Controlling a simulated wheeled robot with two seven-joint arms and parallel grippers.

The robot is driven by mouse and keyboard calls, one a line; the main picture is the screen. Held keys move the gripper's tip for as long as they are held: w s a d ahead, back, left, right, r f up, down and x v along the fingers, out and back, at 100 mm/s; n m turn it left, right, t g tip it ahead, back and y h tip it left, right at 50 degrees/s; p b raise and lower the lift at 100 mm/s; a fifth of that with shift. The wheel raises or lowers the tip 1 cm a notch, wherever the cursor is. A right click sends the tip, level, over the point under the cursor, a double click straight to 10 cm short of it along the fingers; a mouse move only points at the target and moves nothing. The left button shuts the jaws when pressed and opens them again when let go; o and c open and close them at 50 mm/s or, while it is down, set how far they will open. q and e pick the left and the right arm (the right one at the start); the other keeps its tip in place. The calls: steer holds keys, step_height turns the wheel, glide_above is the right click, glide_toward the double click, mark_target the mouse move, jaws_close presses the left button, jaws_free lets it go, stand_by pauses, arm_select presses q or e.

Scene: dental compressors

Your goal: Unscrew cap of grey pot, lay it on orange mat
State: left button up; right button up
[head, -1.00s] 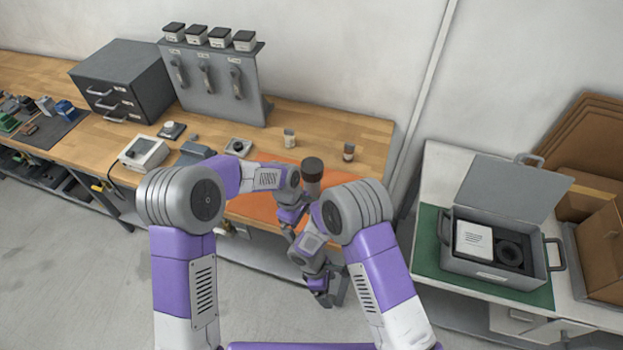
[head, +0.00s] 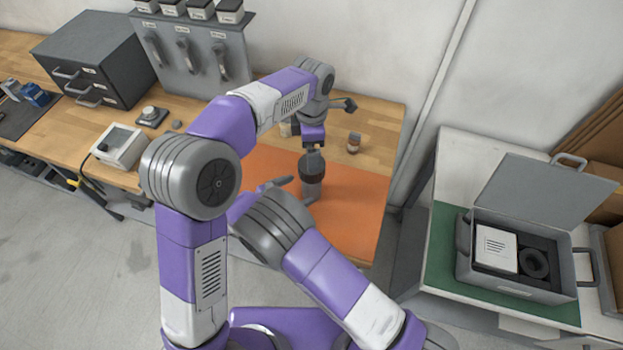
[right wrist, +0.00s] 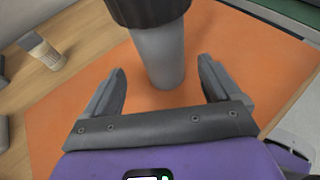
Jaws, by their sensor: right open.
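The grey pot (head: 312,189) stands upright on the orange mat (head: 352,208), with its dark cap (head: 312,165) on top. In the right wrist view the pot body (right wrist: 160,58) is just ahead of and partly between my right gripper's fingers, with a gap on each side; the cap (right wrist: 150,8) is cut off by the top edge. My right gripper (head: 295,190) is open and low beside the pot, and it also shows in the right wrist view (right wrist: 161,76). My left gripper (head: 313,146) points down directly above the cap; its fingertips are too small to judge contact or opening.
A small brown-and-white jar (head: 354,143) stands on the wooden bench behind the mat. Another small pale container (head: 285,130) is partly hidden by my left arm. A control box (head: 119,146) stands to the left. The mat's right part is clear.

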mark_target(312, 187)
arm_select(q)
steer(key=shift+s, duration=0.2)
arm_select(e)
steer(key=shift+x, duration=3.1)
steer(key=shift+s+d, duration=0.1)
